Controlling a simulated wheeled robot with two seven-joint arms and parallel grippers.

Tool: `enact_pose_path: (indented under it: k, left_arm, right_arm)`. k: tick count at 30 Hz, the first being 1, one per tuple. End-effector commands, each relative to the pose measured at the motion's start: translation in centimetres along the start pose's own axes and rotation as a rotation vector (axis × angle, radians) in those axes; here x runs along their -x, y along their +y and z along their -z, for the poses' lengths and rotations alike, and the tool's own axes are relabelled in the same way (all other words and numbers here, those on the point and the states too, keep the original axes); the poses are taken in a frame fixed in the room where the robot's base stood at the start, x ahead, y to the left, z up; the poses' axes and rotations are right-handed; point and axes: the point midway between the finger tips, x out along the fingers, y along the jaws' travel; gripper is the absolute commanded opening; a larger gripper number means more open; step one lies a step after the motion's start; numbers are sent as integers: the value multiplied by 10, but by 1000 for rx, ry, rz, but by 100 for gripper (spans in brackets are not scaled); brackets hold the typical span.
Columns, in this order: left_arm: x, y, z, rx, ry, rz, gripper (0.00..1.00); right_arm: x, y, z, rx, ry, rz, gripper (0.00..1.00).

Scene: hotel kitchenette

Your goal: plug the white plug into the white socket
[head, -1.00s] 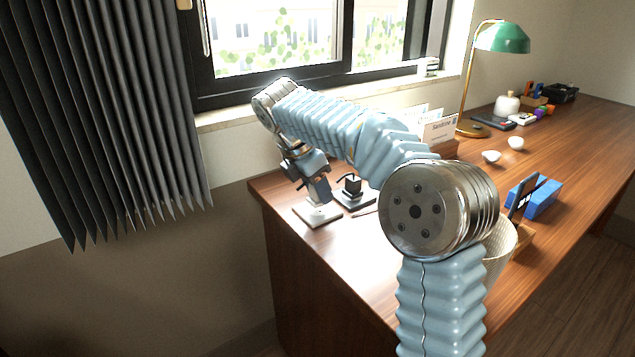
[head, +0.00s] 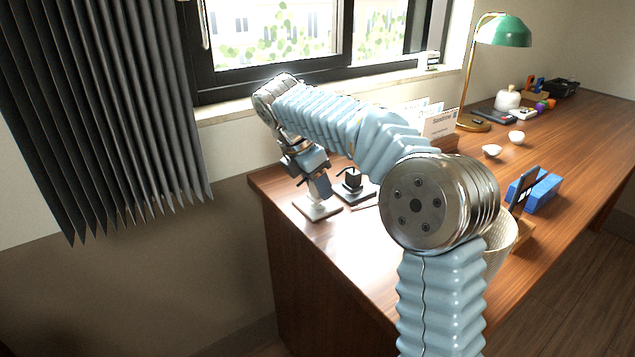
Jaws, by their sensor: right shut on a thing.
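The white socket (head: 307,209) is on a flat pale base near the desk's left end, by the window. My right gripper (head: 320,197) points down just over it and is shut on the white plug. The plug is mostly hidden by the fingers, and I cannot tell whether it touches the socket or is in it. A similar black block on a dark base (head: 354,180) stands just right of the gripper. My left gripper is not in view.
My right arm crosses above the desk (head: 345,245). A card holder (head: 440,125), a green lamp (head: 503,33), two small white bowls (head: 491,151), a blue stand with a phone (head: 543,191) and a pale basket (head: 497,250) stand to the right. A pleated curtain (head: 100,110) hangs left.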

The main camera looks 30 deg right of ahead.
Motion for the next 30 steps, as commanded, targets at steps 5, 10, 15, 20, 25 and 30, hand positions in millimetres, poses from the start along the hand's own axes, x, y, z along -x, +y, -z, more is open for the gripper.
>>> enact_pose_path:
  k: [5,10,15,20,25,30]
  left_arm:
    - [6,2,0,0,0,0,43]
    - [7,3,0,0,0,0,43]
    - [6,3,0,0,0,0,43]
    - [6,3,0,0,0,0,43]
    - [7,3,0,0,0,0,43]
    - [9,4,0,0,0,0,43]
  right_arm:
    - [2,0,-1,0,0,1,14]
    - [0,0,0,0,0,0,14]
    - [0,0,0,0,0,0,14]
    - [0,0,0,0,0,0,14]
    - [0,0,0,0,0,0,14]
    - [1,0,-1,0,0,0,14]
